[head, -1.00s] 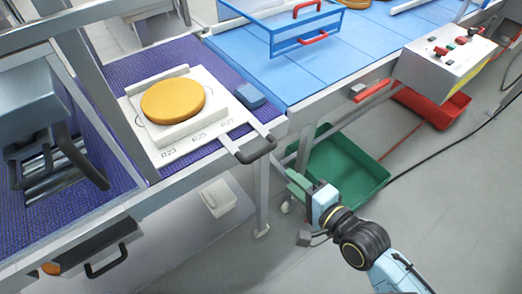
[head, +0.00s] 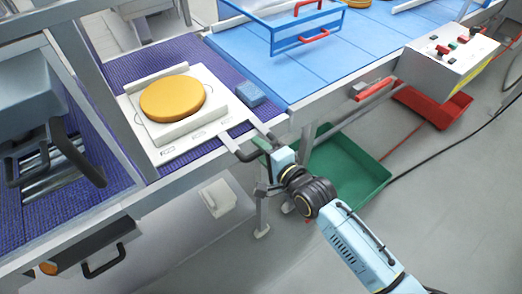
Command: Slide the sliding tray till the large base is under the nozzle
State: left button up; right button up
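The large base, a thick orange-yellow disc (head: 172,98), lies flat on the white sliding tray (head: 205,148), on the purple belt at centre left. The tray has a dark bar handle (head: 252,147) on two light arms, reaching over the front rail. My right gripper (head: 262,149) is at the handle's right end. No nozzle can be made out for certain; a grey machine (head: 28,95) with dark handles stands left of the tray. My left gripper is not in view.
A blue block (head: 249,93) sits right of the tray. A blue belt (head: 300,70) with a blue-framed clear guard (head: 305,28) lies beyond. A metal post (head: 98,105) stands between tray and machine. A green crate (head: 350,175) is on the floor below.

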grip_shut()
dwell(0.3)
